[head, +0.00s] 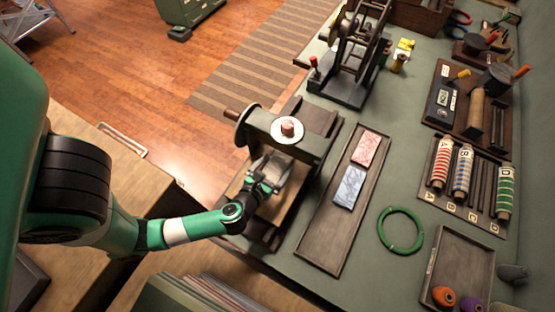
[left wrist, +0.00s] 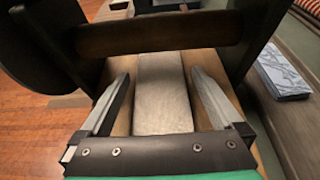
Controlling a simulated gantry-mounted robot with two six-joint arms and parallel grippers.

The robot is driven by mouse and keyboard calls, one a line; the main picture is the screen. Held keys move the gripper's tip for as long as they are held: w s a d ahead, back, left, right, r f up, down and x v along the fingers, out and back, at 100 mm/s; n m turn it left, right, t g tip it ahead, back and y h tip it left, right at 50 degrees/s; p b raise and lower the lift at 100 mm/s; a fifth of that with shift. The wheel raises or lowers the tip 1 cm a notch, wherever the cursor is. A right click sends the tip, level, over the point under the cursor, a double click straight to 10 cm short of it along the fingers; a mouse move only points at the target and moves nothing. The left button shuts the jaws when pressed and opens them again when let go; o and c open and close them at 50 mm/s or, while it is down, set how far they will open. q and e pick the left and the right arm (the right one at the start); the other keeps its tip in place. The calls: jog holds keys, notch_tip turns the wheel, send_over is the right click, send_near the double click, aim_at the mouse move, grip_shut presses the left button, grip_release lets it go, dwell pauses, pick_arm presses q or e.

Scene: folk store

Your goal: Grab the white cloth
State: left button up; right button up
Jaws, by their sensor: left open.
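A pale grey-white cloth strip (left wrist: 163,105) lies flat on a wooden surface under the dark machine (head: 300,138). In the left wrist view it lies between the two fingers of my left gripper (left wrist: 161,80), which is open with a finger on either side. I cannot tell whether the fingers touch the cloth. In the head view my left gripper (head: 266,182) is low at the near side of the machine and hides part of the cloth. My right gripper is not in view.
A long tray (head: 322,238) beside the machine holds a folded red patterned cloth (head: 366,149) and a blue one (head: 349,187). A green ring (head: 400,230) lies on the bench. The machine's bar (left wrist: 150,32) crosses just beyond the fingers.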

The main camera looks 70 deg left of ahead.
aim_at(281, 159)
pick_arm(q)
jog(key=x, duration=0.3)
jog(key=c, duration=1.3)
jog(key=shift+r, duration=0.4)
jog(key=shift+r+p, duration=0.5)
jog(key=s+d, duration=0.9)
jog(key=shift+f, duration=0.25)
notch_tip(281, 159, up, 14)
jog(key=p, duration=0.4)
jog(key=shift+s, duration=0.25)
